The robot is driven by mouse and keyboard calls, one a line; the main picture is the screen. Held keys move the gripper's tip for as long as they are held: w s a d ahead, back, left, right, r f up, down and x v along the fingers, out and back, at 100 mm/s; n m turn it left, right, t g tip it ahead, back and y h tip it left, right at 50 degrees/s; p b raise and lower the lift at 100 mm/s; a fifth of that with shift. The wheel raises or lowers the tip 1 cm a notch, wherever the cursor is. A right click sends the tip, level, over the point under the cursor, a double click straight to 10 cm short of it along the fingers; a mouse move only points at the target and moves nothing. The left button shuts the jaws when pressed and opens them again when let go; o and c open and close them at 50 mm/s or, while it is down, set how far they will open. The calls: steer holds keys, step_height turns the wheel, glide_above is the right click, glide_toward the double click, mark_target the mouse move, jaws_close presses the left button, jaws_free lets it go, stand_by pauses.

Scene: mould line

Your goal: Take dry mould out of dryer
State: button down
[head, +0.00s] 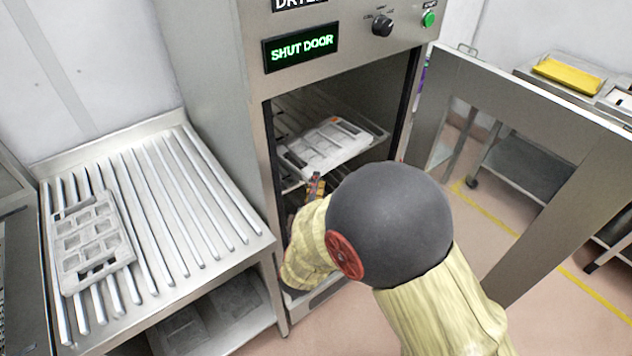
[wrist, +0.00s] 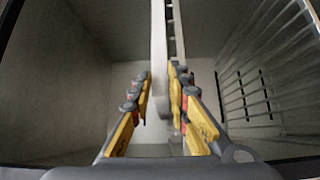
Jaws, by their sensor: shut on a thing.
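The dryer (head: 222,90) stands open, and its display (head: 300,48) reads SHUT DOOR. A pale grey mould (head: 322,143) with rectangular openings is inside the dryer, at the level of a wire rack. My gripper (head: 316,182) is at the mould's near edge, in the dryer opening. In the wrist view my gripper (wrist: 159,82) has its yellow-padded fingers on both sides of the mould's pale edge (wrist: 159,45), shut on it. My arm hides the lower part of the opening. Whether the mould touches the rack is unclear.
The dryer door (head: 540,125) is swung open to the right. A ribbed metal table (head: 215,215) at left holds another pale mould (head: 92,243) on its left part; its right part is clear. A trolley with a yellow tray (head: 568,75) stands behind the door.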

steer(key=shift+r, duration=0.15)
step_height(320, 180, up, 2)
steer(key=shift+r+p, duration=0.15)
steer(key=shift+p, duration=1.05)
steer(key=s+a+r+p, duration=0.1)
steer(key=s+r+p, duration=0.1)
steer(key=s+p, duration=0.2)
steer(key=s+a+r+p, duration=0.1)
steer(key=s+r+p, duration=0.2)
steer(key=s, duration=0.6)
steer(key=shift+s+a+p, duration=0.35)
steer(key=shift+p, duration=0.15)
